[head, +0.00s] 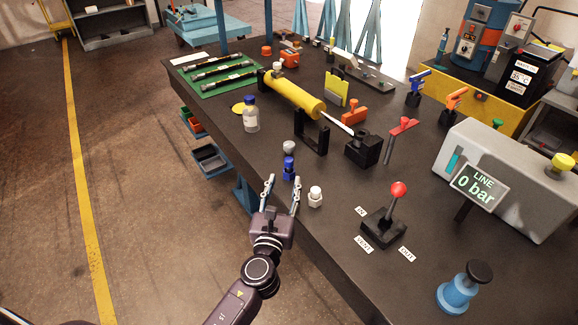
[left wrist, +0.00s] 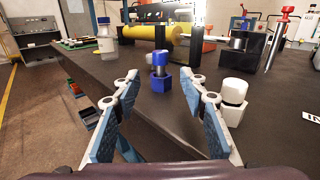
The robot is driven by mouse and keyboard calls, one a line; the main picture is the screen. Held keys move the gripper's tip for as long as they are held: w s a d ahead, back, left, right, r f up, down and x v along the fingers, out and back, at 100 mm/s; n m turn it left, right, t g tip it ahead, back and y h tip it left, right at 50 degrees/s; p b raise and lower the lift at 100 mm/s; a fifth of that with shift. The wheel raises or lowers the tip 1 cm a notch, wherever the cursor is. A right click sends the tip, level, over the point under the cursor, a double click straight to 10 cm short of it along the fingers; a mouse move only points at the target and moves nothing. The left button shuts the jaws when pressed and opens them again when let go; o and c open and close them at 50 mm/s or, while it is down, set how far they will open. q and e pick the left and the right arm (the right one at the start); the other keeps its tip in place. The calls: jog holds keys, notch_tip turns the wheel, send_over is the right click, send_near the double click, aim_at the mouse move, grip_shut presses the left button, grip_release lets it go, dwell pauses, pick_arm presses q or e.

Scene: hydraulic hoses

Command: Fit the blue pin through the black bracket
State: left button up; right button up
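A black open frame (head: 311,133) stands nearer, under the cylinder's end. I cannot tell whether the rod end lies inside the bracket. My right gripper is not in view.
A white pin-like piece (head: 315,196) stands just right of my left gripper. A white bottle (head: 251,115) stands behind left of the pin. The yellow cylinder (head: 291,95) lies behind. A red-knobbed lever (head: 398,190) and the pressure sign (head: 478,188) stand to the right.

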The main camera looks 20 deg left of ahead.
aim_at(288, 168)
pick_arm(q)
jog(key=shift+w+d+r+m, duration=0.1)
jog(key=shift+w+d+m, duration=0.05)
jog(key=shift+w+m, duration=0.2)
jog(key=w, duration=0.2)
jog(key=w+a, duration=0.1)
jog(key=w, duration=0.4)
jog(key=shift+w+a+f, duration=0.15)
jog(key=shift+f, duration=0.1)
grip_shut()
